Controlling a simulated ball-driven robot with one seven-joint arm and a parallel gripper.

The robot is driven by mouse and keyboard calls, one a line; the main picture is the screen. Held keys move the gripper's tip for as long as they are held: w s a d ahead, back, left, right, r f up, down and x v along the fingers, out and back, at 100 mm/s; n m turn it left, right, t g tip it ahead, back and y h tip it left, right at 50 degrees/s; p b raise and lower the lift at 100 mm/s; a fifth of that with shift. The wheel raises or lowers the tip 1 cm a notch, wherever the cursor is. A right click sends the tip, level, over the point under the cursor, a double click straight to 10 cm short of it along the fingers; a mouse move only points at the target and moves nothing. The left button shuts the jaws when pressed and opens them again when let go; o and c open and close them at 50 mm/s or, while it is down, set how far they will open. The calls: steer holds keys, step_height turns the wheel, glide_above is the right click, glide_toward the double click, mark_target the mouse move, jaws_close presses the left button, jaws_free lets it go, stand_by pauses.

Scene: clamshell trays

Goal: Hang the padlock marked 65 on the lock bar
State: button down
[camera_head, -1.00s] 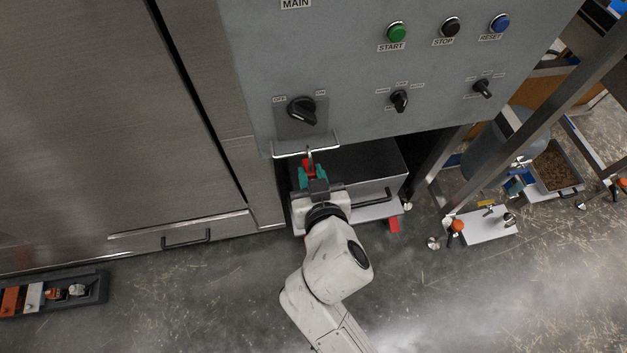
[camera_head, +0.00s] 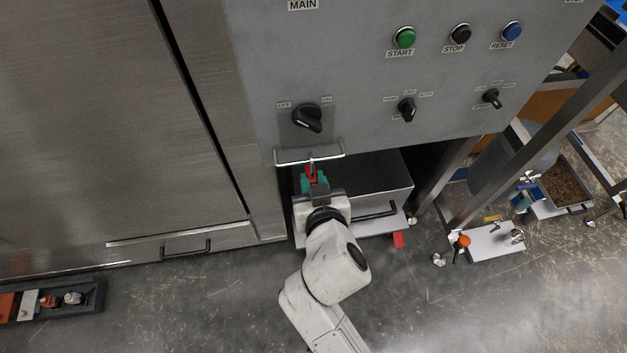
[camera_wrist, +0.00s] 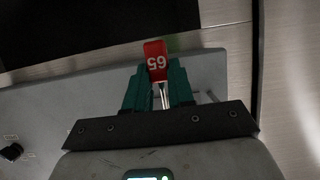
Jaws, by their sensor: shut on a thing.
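The red padlock (camera_head: 311,173) is between the teal fingers of my gripper (camera_head: 314,182), just below the lock bar. In the wrist view the padlock (camera_wrist: 156,58) shows the number 65 upside down, and its metal shackle runs down between the fingers. My gripper (camera_wrist: 160,90) is shut on it there. The lock bar (camera_head: 290,158) is a pale metal bar along the lower edge of the grey panel, under the MAIN switch.
The grey panel (camera_head: 360,75) carries a black rotary switch (camera_head: 308,118) above the bar. A grey box (camera_head: 370,180) with a handle sits right beside my gripper. A dark tray (camera_head: 60,312) with several items lies on the floor at the left. The floor in front is open.

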steer(key=shift+f, duration=0.1)
stand_by(0.3)
steer(key=c, duration=0.9)
jaws_free()
steer(key=v, duration=1.1)
steer(key=s+d+f+m+g+h, duration=0.1)
steer(key=d+f+g+h, duration=0.15)
steer(key=d+f, duration=0.45)
steer(key=s+d+f+m+g+h, duration=0.2)
steer(key=d+f+g, duration=0.1)
steer(key=d, duration=0.8)
steer(key=s+d+f+g, duration=0.1)
steer(key=s+d+g, duration=0.1)
steer(key=s+d, duration=0.1)
steer(key=s+d+f+g, duration=0.2)
steer(key=s+d, duration=0.1)
steer(key=s, duration=0.3)
steer(key=s+d+f+g, duration=0.2)
steer(key=s+d, duration=0.2)
steer(key=shift+s+m+y, duration=0.3)
steer(key=shift+s+y, duration=0.05)
steer(key=shift+s, duration=0.05)
